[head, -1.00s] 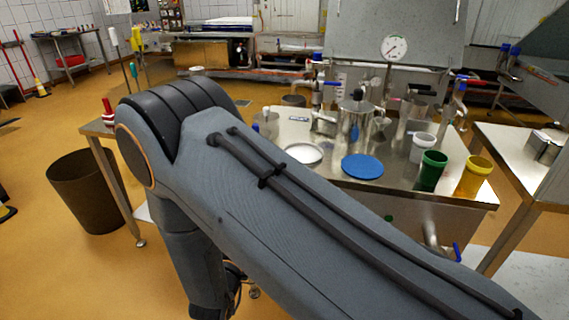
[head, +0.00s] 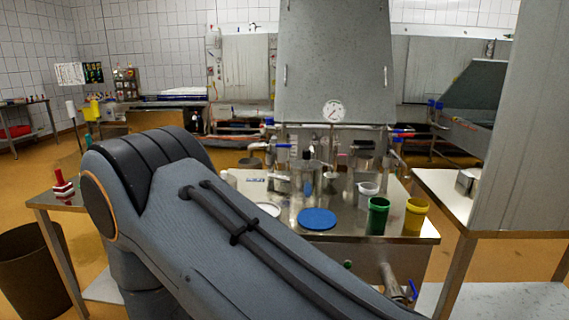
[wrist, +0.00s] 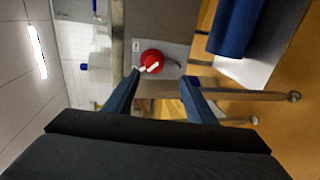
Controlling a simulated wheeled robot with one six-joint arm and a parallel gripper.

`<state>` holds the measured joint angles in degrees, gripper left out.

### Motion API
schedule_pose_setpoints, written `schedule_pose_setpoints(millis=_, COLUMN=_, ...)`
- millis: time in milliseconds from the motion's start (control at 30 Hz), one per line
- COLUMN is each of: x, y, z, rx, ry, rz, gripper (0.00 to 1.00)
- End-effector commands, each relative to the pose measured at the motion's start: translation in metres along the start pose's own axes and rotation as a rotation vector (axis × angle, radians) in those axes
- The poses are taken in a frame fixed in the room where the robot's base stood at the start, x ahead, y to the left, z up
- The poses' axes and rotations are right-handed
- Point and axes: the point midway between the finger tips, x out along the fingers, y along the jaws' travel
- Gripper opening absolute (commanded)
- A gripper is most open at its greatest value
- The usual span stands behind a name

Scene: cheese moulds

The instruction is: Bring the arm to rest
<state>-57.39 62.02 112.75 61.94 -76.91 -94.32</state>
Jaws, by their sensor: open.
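My arm (head: 190,230) crosses the lower left of the head view, its large dark elbow up at the left. My gripper is hidden in the head view. In the wrist view my gripper (wrist: 160,78) is open, with its two blue fingers apart and nothing visible held between them. A red round object with a white part (wrist: 152,62) shows beyond the fingertips, on a grey surface; I cannot tell its distance.
A steel worktable (head: 335,222) holds a blue disc (head: 317,219), a white disc, a green cup (head: 377,216), a yellow cup (head: 415,217) and a white cup (head: 367,195). A red item (head: 63,186) stands on the left table. A brown bin (head: 38,272) is at lower left.

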Motion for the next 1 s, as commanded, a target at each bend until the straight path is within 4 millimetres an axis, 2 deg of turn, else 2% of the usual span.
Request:
schedule_pose_setpoints(millis=333, x=0.040, y=0.029, z=0.030, rx=0.318, ry=0.014, rz=-0.251, gripper=0.51)
schedule_pose_setpoints(millis=467, x=0.051, y=0.049, z=0.059, rx=0.509, ry=-0.007, rz=-0.410, gripper=0.51)
schedule_pose_setpoints(millis=567, x=0.048, y=0.063, z=0.089, rx=0.655, ry=-0.047, rz=-0.544, gripper=0.51)
schedule_pose_setpoints(millis=667, x=0.036, y=0.076, z=0.124, rx=0.785, ry=-0.111, rz=-0.671, gripper=0.51)
schedule_pose_setpoints(millis=767, x=0.016, y=0.087, z=0.163, rx=0.901, ry=-0.200, rz=-0.787, gripper=0.51)
schedule_pose_setpoints(millis=867, x=-0.014, y=0.097, z=0.206, rx=1.000, ry=-0.315, rz=-0.892, gripper=0.51)
schedule_pose_setpoints(millis=1000, x=-0.068, y=0.108, z=0.272, rx=1.114, ry=-0.527, rz=-1.005, gripper=0.51)
